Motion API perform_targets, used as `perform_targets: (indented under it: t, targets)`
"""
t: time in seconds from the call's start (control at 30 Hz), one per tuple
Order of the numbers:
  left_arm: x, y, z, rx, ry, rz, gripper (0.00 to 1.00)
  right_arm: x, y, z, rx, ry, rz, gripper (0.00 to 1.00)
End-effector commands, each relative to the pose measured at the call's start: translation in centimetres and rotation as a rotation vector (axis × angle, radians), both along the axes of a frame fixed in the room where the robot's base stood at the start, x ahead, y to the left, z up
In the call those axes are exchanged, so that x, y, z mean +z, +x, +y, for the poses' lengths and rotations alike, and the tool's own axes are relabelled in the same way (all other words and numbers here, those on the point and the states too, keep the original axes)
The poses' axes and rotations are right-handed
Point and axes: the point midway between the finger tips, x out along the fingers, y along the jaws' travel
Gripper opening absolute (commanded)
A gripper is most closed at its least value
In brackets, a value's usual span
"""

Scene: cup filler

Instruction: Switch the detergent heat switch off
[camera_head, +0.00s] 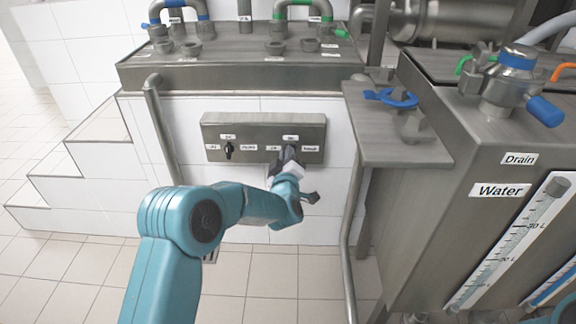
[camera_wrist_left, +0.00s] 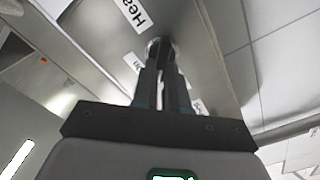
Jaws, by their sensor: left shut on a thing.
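The switch panel (camera_head: 264,121) is a grey metal box on the white tiled wall with two dark rotary switches. The left switch (camera_head: 229,150) is free, with small labels around it. My left gripper (camera_head: 290,155) is at the right switch, mostly covering it. In the left wrist view, my left gripper (camera_wrist_left: 161,65) is shut on the round heat switch (camera_wrist_left: 158,43). A label starting "Hea" (camera_wrist_left: 133,12) and an "On" label (camera_wrist_left: 132,62) are beside it; another label is partly hidden by the fingers. My right gripper is out of view.
A metal counter (camera_head: 235,76) with taps is above the panel. A side shelf (camera_head: 390,145) with a blue-handled valve (camera_head: 391,97) and a large tank (camera_head: 470,140) stand to the right. Vertical pipes (camera_head: 160,125) flank the panel. Tiled floor is open at the left.

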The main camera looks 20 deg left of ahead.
Motion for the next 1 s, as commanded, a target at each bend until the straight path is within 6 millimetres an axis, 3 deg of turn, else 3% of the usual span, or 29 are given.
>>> perform_targets:
  t: [0.03,0.3,0.7,1.0]
  targets:
    - [-0.6,0.0,0.1,0.001,-0.041,-0.014,0.00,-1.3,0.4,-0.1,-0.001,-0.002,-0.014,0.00]
    - [-0.6,-0.1,0.2,0.001,-0.286,-0.083,0.00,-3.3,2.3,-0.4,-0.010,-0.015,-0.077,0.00]
    - [-0.6,-0.1,0.3,0.000,-0.589,-0.169,0.00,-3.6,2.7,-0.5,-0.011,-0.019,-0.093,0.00]
    - [-0.8,-0.1,0.3,0.000,-0.711,-0.204,0.00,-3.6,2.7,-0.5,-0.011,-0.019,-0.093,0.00]
